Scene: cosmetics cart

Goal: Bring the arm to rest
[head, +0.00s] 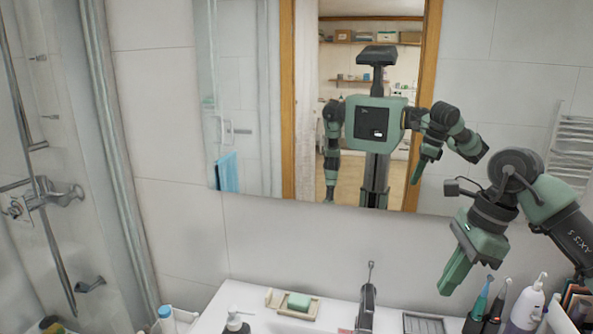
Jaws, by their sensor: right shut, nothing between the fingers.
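My right arm comes in from the right edge, bent at the wrist. Its green right gripper (447,288) points down and to the left, in front of the tiled wall and above the sink counter. Its fingers are shut with nothing between them. My left arm does not show directly. The mirror (250,150) reflects my body, with one arm hanging down at the left and the other raised and bent at the right.
Below lies the white sink counter (213,312) with a faucet (366,308) and a green soap bar (298,301) on a dish. Close to the right gripper stand electric toothbrushes (482,300) and a white pump bottle (527,305). A shower fixture (60,198) is at the left.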

